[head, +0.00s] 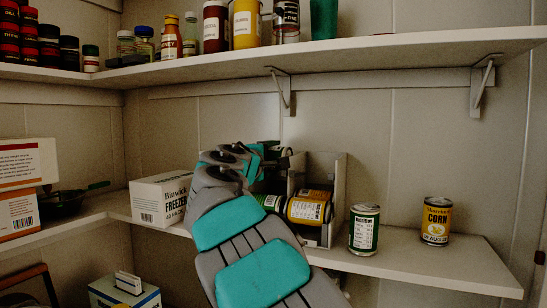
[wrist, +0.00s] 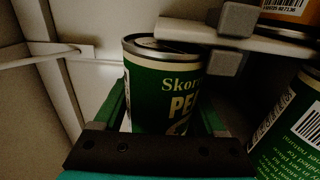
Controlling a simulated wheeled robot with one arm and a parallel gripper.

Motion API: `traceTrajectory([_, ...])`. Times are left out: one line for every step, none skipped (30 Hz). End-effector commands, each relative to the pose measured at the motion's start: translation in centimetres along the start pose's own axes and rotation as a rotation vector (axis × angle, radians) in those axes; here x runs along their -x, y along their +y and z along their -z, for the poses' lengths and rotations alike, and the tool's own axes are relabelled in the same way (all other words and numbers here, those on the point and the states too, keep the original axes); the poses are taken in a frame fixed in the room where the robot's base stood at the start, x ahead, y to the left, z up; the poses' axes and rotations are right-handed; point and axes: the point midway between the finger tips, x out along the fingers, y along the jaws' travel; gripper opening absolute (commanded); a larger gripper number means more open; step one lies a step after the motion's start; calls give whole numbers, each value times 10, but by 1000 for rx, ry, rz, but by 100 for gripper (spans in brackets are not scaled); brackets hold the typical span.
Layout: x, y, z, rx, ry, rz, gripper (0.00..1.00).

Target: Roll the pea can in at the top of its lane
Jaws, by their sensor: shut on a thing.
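My gripper (wrist: 165,108) is shut on a green pea can (wrist: 158,85) with a silver rim, its label partly readable as "PE". In the wrist view the can is held upright between the green fingers. In the head view my gripper (head: 262,160) is at the can rack (head: 338,190) on the lower shelf, and my arm hides the held can. The rack holds a yellow can (head: 308,208) and a green can (head: 271,203) lying on their sides in the lower part. In the wrist view a beige board edge (wrist: 285,42) of the rack overlaps the held can's top right.
A green-labelled can (head: 364,232) and a yellow corn can (head: 436,222) stand right of the rack. A white freezer box (head: 160,200) stands left. The upper shelf (head: 330,52) with jars and its brackets (head: 482,85) hangs above. The lower shelf's right end is clear.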

Motion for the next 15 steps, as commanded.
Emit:
traceTrajectory([0, 0, 0, 0, 0, -1, 0])
traceTrajectory([0, 0, 0, 0, 0, -1, 0])
traceTrajectory([0, 0, 0, 0, 0, -1, 0])
traceTrajectory([0, 0, 0, 0, 0, -1, 0])
traceTrajectory([0, 0, 0, 0, 0, -1, 0])
traceTrajectory([0, 0, 0, -1, 0, -1, 0])
traceTrajectory([0, 0, 0, -1, 0, -1, 0])
traceTrajectory([0, 0, 0, -1, 0, -1, 0])
traceTrajectory([0, 0, 0, -1, 0, -1, 75])
traceTrajectory([0, 0, 0, -1, 0, -1, 78])
traceTrajectory([0, 0, 0, 0, 0, -1, 81])
traceTrajectory([0, 0, 0, -1, 0, -1, 86])
traceTrajectory([0, 0, 0, -1, 0, -1, 89])
traceTrajectory([0, 0, 0, -1, 0, -1, 93])
traceTrajectory([0, 0, 0, -1, 0, -1, 97])
